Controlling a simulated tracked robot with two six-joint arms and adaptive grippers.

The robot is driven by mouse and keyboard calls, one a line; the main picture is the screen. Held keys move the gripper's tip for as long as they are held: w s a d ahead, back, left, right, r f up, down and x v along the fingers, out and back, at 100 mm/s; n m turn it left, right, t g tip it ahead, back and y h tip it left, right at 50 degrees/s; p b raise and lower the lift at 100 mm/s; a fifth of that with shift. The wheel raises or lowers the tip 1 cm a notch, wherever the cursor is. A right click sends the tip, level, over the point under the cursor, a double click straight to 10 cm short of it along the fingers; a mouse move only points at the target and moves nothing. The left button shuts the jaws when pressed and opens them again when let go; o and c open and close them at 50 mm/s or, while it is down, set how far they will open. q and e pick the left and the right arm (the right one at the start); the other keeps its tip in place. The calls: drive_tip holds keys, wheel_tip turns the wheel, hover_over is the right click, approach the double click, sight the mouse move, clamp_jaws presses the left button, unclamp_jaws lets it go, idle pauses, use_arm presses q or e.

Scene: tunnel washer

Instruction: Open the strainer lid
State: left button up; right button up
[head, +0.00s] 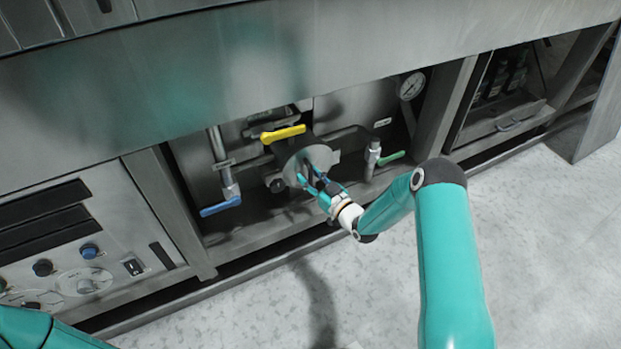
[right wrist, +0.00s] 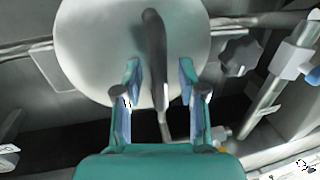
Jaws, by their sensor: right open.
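The strainer lid (head: 318,157) is a round pale metal disc inside the open bay of the machine. In the right wrist view the lid (right wrist: 90,45) fills the upper middle, with a dark bar handle (right wrist: 155,55) standing out from it. My right gripper (head: 304,174) is at the lid's face. In the right wrist view its open fingers (right wrist: 159,75) stand on either side of the handle, with a gap on both sides. A dark knob (right wrist: 240,56) sits beside the lid. My left gripper is out of view; only a teal part of my left arm shows at the lower left.
A yellow lever (head: 283,134) is just above the lid. A blue-handled valve (head: 220,206) is to the left and a green-handled valve (head: 391,157) to the right. A gauge (head: 411,86) sits upper right. The bay's posts and overhanging panel (head: 250,70) frame the space.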

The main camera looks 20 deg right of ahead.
clamp_jaws()
idle(0.4)
